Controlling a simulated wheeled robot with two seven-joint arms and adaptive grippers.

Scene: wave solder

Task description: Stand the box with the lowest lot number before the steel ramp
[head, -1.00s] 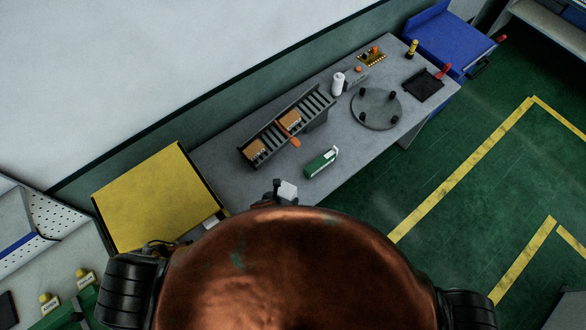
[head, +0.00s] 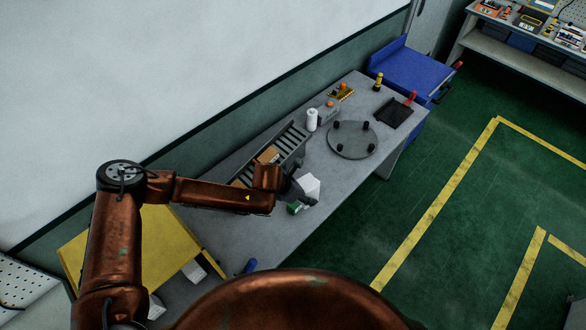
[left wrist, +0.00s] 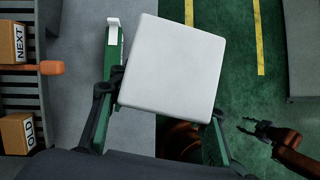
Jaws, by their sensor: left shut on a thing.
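My left gripper (left wrist: 160,112) is shut on a plain white box (left wrist: 173,65). In the head view the white box (head: 311,186) is held over the grey bench, in front of the steel ramp (head: 291,141). No lot number shows on its visible faces. Two brown boxes sit on the ramp, labelled NEXT (left wrist: 12,42) and OLD (left wrist: 17,133); in the head view one brown box (head: 268,155) shows and my left arm covers the rest. My right gripper (left wrist: 250,126) is open and empty, at the right of the left wrist view.
A green piece with a white end (left wrist: 106,75) lies beside the held box, partly hidden. An orange piece (left wrist: 50,68) sticks out from the ramp. A round grey plate (head: 352,141) with black knobs, a white bottle (head: 311,120) and a black tray (head: 393,115) stand farther along the bench.

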